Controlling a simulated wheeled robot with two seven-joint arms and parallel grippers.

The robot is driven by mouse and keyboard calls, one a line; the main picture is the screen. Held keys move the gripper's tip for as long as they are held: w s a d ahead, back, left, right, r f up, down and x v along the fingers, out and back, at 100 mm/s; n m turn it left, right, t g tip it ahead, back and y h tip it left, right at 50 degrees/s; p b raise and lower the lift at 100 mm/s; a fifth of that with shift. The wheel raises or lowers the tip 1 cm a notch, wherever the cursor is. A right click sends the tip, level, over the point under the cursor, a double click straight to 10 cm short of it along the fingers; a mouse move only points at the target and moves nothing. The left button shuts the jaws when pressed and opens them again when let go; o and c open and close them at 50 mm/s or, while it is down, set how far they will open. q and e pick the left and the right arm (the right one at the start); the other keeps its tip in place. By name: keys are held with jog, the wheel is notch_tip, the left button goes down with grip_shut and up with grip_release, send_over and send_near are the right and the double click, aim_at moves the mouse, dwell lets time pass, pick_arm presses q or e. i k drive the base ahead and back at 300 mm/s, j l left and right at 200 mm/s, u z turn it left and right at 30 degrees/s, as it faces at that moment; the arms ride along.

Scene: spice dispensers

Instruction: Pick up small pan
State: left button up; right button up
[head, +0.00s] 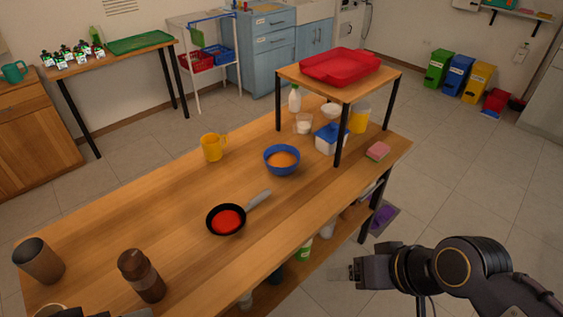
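The small pan (226,219) is black and holds something red. It lies flat in the middle of the table (160,208), with its grey handle (258,199) pointing up and to the right. My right gripper (342,273) is off the table's right side, pointing left, well apart from the pan. Its small fingers are seen side-on, so its opening is unclear. A dark part with a grey tip at the bottom left edge, probably my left gripper (137,313), is mostly cut off. It is apart from the pan.
A blue bowl (281,160) and yellow mug (213,147) stand beyond the pan. A brown cup (39,260) and brown shaker (141,275) stand at the near left. A raised shelf (354,91) holds a red tray (340,65). The wood around the pan is clear.

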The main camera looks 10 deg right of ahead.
aim_at(226, 219)
jog(key=i+l+u, duration=0.1)
jog(key=l+u, duration=0.2)
jog(key=i+l+u, duration=0.1)
jog(key=l+u, duration=0.5)
jog(key=l, duration=0.2)
